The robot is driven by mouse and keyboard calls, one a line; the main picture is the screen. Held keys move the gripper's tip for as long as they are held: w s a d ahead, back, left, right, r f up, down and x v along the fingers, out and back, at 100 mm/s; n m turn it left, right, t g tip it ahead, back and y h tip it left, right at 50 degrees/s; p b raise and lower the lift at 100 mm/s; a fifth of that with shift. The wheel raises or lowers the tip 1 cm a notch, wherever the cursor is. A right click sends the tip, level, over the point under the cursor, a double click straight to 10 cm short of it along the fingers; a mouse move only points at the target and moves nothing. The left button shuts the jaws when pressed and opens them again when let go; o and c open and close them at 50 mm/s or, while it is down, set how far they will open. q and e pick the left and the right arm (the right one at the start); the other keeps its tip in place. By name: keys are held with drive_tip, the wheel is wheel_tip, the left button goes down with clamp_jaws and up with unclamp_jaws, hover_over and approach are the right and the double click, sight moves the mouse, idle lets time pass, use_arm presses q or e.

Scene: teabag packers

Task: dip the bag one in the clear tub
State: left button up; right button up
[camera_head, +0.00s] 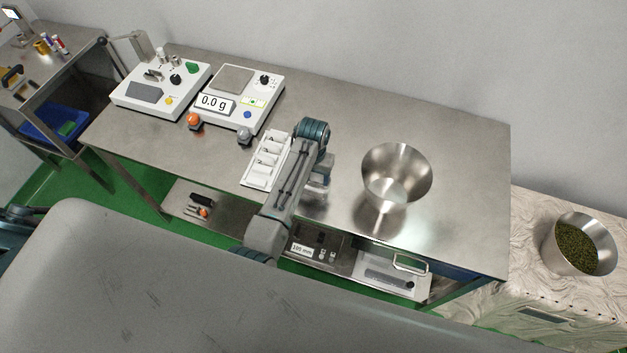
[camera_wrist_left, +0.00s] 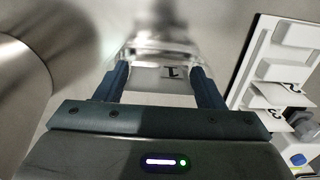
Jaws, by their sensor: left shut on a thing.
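My left gripper (camera_head: 321,172) is over the middle of the steel table, pointing down. In the left wrist view its two blue fingers (camera_wrist_left: 160,80) are shut on bag one (camera_wrist_left: 172,73), a pale piece marked 1. The clear tub (camera_head: 315,190) is directly below the gripper and partly hidden by it. In the left wrist view the see-through tub (camera_wrist_left: 160,48) shows just beyond the fingertips, around or behind the bag. I cannot tell how deep the bag is. My right gripper is not in view.
A white rack (camera_head: 256,180) with numbered slots stands close left of the gripper. A steel funnel-shaped bowl (camera_head: 397,170) stands close right. A scale reading 0.0 g (camera_head: 262,95) and a white machine (camera_head: 150,100) are at the back left. The table's far right is clear.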

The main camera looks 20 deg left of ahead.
use_arm(q)
drive_tip(key=shift+r, duration=0.1)
idle(0.4)
drive_tip(key=shift+r+p, duration=1.3)
drive_tip(key=shift+p, duration=0.05)
drive_tip(key=shift+r, duration=1.35)
drive_tip(key=shift+r, duration=2.55)
